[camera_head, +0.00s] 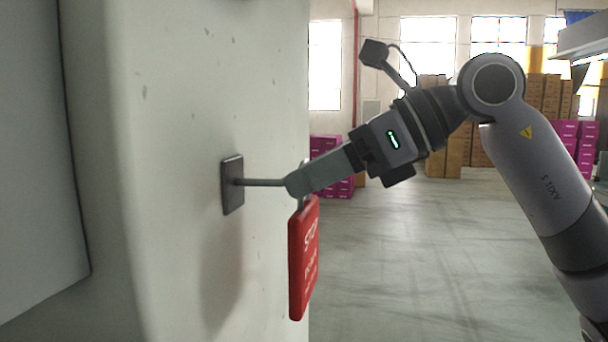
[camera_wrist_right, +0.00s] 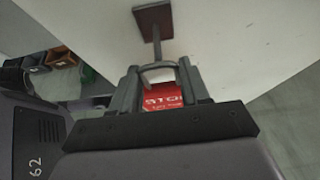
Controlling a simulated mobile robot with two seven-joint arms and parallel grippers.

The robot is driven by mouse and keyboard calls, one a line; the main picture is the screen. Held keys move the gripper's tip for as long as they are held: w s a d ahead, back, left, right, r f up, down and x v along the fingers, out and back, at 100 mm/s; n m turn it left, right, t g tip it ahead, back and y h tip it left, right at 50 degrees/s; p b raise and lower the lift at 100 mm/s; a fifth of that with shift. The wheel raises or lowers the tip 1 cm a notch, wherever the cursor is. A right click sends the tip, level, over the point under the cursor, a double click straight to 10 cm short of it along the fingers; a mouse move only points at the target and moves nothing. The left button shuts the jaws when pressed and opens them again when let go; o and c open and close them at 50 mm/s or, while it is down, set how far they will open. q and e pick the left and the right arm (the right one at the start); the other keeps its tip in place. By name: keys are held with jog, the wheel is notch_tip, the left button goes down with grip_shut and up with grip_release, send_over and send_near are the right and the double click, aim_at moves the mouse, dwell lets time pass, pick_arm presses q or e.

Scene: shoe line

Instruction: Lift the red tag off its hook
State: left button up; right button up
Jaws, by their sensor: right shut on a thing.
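The red tag (camera_head: 303,258) with white lettering hangs below the tip of my right gripper (camera_head: 300,184) in the head view. It also shows between the fingers in the right wrist view (camera_wrist_right: 163,97). A light loop (camera_wrist_right: 158,72) at the tag's top lies between the fingers of my right gripper (camera_wrist_right: 158,82), which is shut on the tag. The hook (camera_head: 262,182) is a dark rod on a dark plate (camera_head: 232,185) fixed to the pale wall. The rod's end is hidden behind the fingers, so I cannot tell whether the loop is still around it. My left gripper is not in view.
The pale wall (camera_head: 190,90) stands close to the left of the tag. Stacked brown boxes (camera_head: 545,110) and magenta boxes (camera_head: 565,140) stand far back. The floor (camera_head: 450,250) to the right of the wall is open.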

jog(key=shift+s+d+b, duration=0.15)
jog(key=shift+s+d, duration=0.1)
jog(key=shift+d, duration=0.55)
jog(key=shift+s+d+b, duration=0.15)
jog(key=shift+s+d, duration=0.1)
jog(key=shift+d, duration=0.5)
jog(key=w+d+f+m+t+h+p, duration=0.1)
jog(key=w+d+f+m+t, duration=0.15)
jog(key=f, duration=0.75)
jog(key=w+d+f+m+t+h+p, duration=0.1)
jog(key=d+f+m, duration=0.15)
jog(key=f, duration=0.65)
jog(key=s+d+f+m+t+h, duration=0.1)
jog(key=s+d+f, duration=0.3)
jog(key=f, duration=0.2)
jog(key=s+d+f+m+t+h+p, duration=0.1)
jog(key=s+d+f+m+t+h, duration=0.1)
jog(key=s+d+f, duration=0.2)
jog(key=shift+d+f+m+h, duration=0.3)
jog(key=shift+d+f, duration=0.05)
jog(key=shift+f, duration=0.6)
